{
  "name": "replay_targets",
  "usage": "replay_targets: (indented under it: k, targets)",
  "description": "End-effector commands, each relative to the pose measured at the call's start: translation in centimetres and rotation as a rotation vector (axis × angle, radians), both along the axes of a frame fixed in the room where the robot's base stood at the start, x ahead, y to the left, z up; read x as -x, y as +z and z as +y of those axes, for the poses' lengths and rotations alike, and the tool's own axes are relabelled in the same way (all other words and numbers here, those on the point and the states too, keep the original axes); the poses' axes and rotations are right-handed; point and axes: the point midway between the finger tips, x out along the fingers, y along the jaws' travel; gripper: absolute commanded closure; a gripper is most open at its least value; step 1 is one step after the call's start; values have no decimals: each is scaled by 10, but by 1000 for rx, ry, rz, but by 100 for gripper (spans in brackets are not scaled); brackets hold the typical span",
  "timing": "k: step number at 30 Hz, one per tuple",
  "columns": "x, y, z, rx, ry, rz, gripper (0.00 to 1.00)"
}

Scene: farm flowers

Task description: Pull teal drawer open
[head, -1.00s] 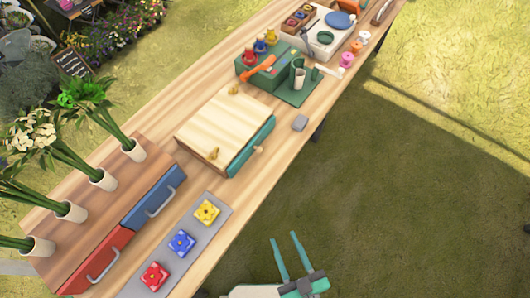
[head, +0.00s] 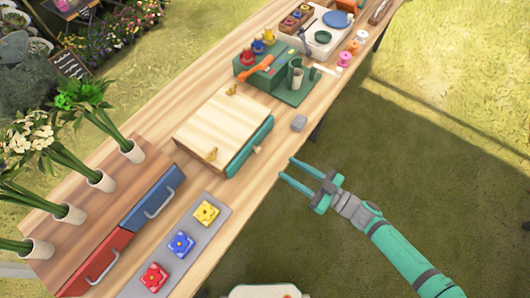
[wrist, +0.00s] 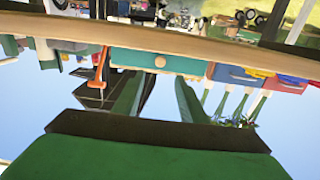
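The teal drawer (head: 250,147) is the front of a light wooden box (head: 222,128) on the long table, and looks shut. Its small round wooden knob (head: 257,149) faces the table's front edge. In the wrist view the teal drawer front (wrist: 185,65) shows with its knob (wrist: 160,61) near the middle, beyond the fingers. My gripper (head: 285,168) is open and empty, just off the table's front edge, a short way right of and below the knob. Its fingers point toward the box. In the wrist view the gripper (wrist: 158,98) has its two fingers apart, with nothing between them.
A blue drawer (head: 152,196) and a red drawer (head: 95,265) stand left. A grey tray (head: 190,232) with flower blocks lies before them. A small grey block (head: 299,123) sits right of the box. A green stand (head: 292,92) is farther back. Grass is open beyond the table (head: 255,190).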

Motion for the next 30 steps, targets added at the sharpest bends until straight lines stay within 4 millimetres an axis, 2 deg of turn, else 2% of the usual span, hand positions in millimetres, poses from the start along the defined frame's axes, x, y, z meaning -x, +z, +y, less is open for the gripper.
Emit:
replay_targets:
  k: [5,18,24,30]
  targets:
    - [-11,0,16,-3,4,-1,62]
    - [-53,0,74,-1,3,0,62]
    - [-61,0,85,0,1,0,62]
    - [-62,0,86,1,0,1,62]
